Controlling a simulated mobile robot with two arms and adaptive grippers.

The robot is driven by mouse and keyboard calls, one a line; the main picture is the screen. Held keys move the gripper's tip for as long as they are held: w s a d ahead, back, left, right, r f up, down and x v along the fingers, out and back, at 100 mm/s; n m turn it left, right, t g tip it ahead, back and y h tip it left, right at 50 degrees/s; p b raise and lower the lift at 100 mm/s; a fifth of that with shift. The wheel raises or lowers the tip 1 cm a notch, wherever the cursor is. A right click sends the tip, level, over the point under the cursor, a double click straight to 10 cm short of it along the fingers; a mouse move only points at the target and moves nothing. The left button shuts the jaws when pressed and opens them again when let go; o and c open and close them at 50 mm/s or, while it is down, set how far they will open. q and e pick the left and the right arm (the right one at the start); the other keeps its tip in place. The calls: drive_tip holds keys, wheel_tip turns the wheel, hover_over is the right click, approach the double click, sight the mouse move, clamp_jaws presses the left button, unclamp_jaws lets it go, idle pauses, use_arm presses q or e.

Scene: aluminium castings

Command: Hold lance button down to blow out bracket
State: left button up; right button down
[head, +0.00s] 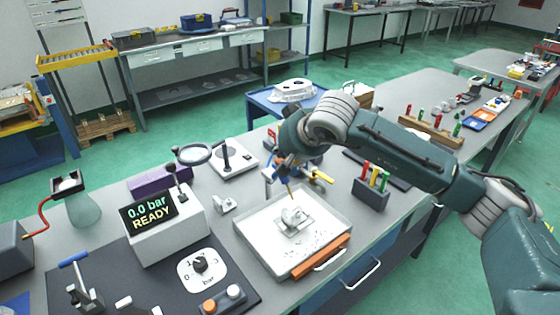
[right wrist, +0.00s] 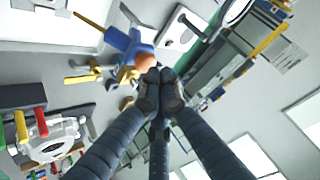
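The grey metal bracket (head: 293,216) lies in a white tray (head: 253,236) with dark specks around it. The blue lance (head: 270,172) stands behind it, its thin brass-coloured nozzle pointing down towards the bracket. In the right wrist view, the blue lance (right wrist: 122,42) shows an orange button (right wrist: 145,60). My right gripper (head: 288,157) is over the lance, partly hiding it. In the right wrist view its fingers (right wrist: 159,78) are drawn together, tips right at the button; contact cannot be told. My left gripper is not in view.
A control box with a display (head: 148,215) reads "0.0 bar READY". A pressure dial (head: 201,264) sits in front of it. A dark holder (head: 370,193) with coloured handles stands right of the tray. A magnifier (head: 194,154) and purple block (head: 160,180) are behind.

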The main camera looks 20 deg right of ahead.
drive_tip(key=shift+s+f+b, duration=0.1)
drive_tip(key=shift+f+b, duration=0.55)
drive_tip(key=shift+f, duration=0.05)
idle(1.7)
drive_tip(key=shift+r, duration=0.2)
idle(0.5)
drive_tip(key=shift+r+p, duration=0.4)
drive_tip(key=shift+r, duration=0.5)
drive_tip(key=shift+r+p, duration=1.3)
drive_tip(key=shift+r, duration=1.25)
drive_tip(key=shift+f, duration=0.1)
